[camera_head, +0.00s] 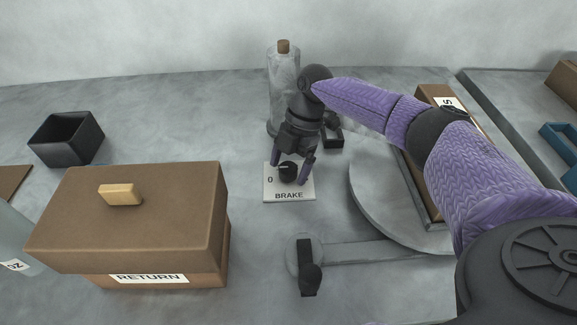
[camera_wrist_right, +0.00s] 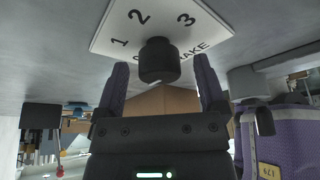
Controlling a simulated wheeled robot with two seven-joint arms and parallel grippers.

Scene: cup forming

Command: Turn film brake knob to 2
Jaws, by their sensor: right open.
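The black film brake knob (camera_head: 288,171) stands on a white plate marked BRAKE (camera_head: 289,196). In the head view a white line on the knob points left toward the 0 mark. In the right wrist view the knob (camera_wrist_right: 159,62) shows below the plate (camera_wrist_right: 178,25), which bears the marks 1, 2 and 3. My right gripper (camera_head: 293,175) is open, with one purple finger on each side of the knob. In the wrist view its fingers (camera_wrist_right: 160,88) are apart, with gaps between them and the knob. My left gripper is not in view.
A brown RETURN box (camera_head: 150,215) stands left of the plate, and a black crank handle (camera_head: 308,270) lies in front. A corked glass bottle (camera_head: 284,75) stands behind my right gripper. A round grey disc (camera_head: 375,200) is to the right. A black open bin (camera_head: 66,139) sits far left.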

